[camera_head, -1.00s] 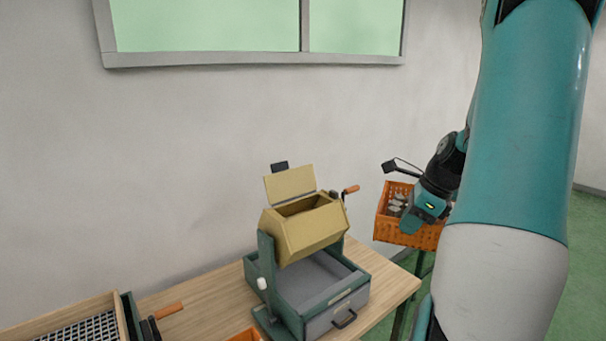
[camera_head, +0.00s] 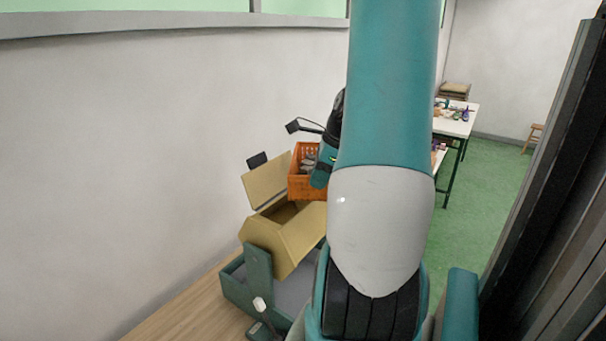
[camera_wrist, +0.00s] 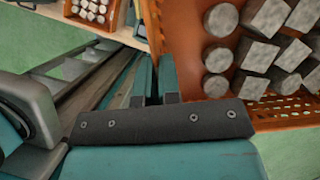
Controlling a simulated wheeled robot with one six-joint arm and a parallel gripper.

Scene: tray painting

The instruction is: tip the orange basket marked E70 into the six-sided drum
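The six-sided drum (camera_head: 290,243) is tan and sits on a green stand, with its lid (camera_head: 266,186) raised and its mouth open upward. An orange basket (camera_head: 306,185) with grey pieces in it hangs roughly level behind the drum and slightly right of its lid. My gripper (camera_head: 321,173) is at the basket's right side in the head view. In the wrist view my gripper (camera_wrist: 157,82) is shut on the basket's wall (camera_wrist: 182,45), and several round and square grey pieces lie inside. I cannot see the E70 mark. My arm hides the drum's right end.
The drum's stand (camera_head: 258,275) is on a wooden table (camera_head: 180,310) against the wall. A white table (camera_head: 455,122) with small items and a stool (camera_head: 533,137) stand farther back. Another orange basket (camera_wrist: 118,22) with pieces shows in the wrist view. Green floor is open at right.

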